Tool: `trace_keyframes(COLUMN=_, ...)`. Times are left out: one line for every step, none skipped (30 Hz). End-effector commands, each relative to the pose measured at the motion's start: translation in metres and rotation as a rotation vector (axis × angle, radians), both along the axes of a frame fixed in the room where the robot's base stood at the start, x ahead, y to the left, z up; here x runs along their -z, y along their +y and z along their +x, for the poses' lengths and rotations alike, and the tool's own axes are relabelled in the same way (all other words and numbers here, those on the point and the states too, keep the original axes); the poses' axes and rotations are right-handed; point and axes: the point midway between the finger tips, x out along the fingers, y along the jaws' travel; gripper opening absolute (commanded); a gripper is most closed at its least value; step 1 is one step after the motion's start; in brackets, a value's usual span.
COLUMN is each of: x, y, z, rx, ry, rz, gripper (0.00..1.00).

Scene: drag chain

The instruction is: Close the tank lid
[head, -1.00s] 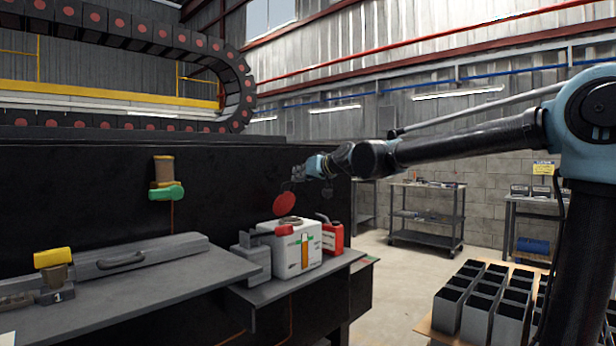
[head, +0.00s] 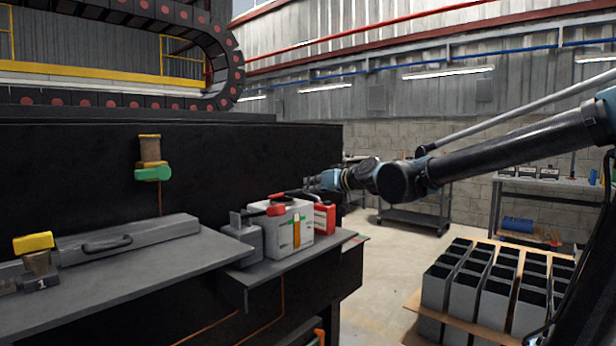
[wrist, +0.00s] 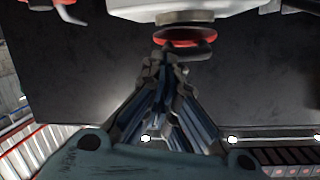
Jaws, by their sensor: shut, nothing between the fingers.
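The white tank (head: 274,240) stands on the shelf in the head view, with a green and orange marking on its front. Its red round lid shows in the wrist view (wrist: 187,37), nearly flat over the tank's neck (wrist: 185,17); I cannot tell whether it is fully seated.
A dark wall rises behind.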

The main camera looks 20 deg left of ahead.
Motion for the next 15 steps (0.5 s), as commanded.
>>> trace_keyframes(x=0.007, y=-0.002, z=-0.001, rx=0.001, ry=0.0, rz=0.0, gripper=0.0)
trace_keyframes(x=0.011, y=-0.003, z=-0.001, rx=0.001, ry=0.0, rz=0.0, gripper=0.0)
trace_keyframes(x=0.015, y=-0.005, z=-0.001, rx=0.001, ry=0.0, rz=0.0, gripper=0.0)
trace_keyframes(x=0.019, y=-0.005, z=-0.002, rx=0.001, ry=0.0, rz=0.0, gripper=0.0)
trace_keyframes(x=0.022, y=-0.006, z=-0.002, rx=0.001, ry=0.0, rz=0.0, gripper=0.0)
trace_keyframes(x=0.026, y=-0.007, z=-0.002, rx=0.001, ry=0.0, rz=0.0, gripper=0.0)
trace_keyframes(x=0.029, y=-0.007, z=-0.003, rx=0.001, ry=0.0, rz=0.0, gripper=0.0)
trace_keyframes(x=0.032, y=-0.008, z=-0.003, rx=0.001, ry=0.001, rz=0.0, gripper=0.0)
trace_keyframes(x=0.035, y=-0.008, z=-0.003, rx=0.001, ry=0.001, rz=0.0, gripper=0.0)
trace_keyframes(x=0.038, y=-0.009, z=-0.003, rx=0.001, ry=0.001, rz=0.0, gripper=0.0)
trace_keyframes(x=0.04, y=-0.009, z=-0.003, rx=0.001, ry=0.001, rz=0.0, gripper=0.0)
trace_keyframes(x=0.043, y=-0.009, z=-0.003, rx=0.001, ry=0.001, rz=0.0, gripper=0.0)
trace_keyframes(x=0.044, y=-0.009, z=-0.003, rx=0.001, ry=0.001, rz=0.0, gripper=0.0)
trace_keyframes(x=0.046, y=-0.009, z=-0.003, rx=0.001, ry=0.001, rz=0.0, gripper=0.0)
trace_keyframes(x=0.048, y=-0.009, z=-0.003, rx=0.001, ry=0.001, rz=0.0, gripper=0.0)
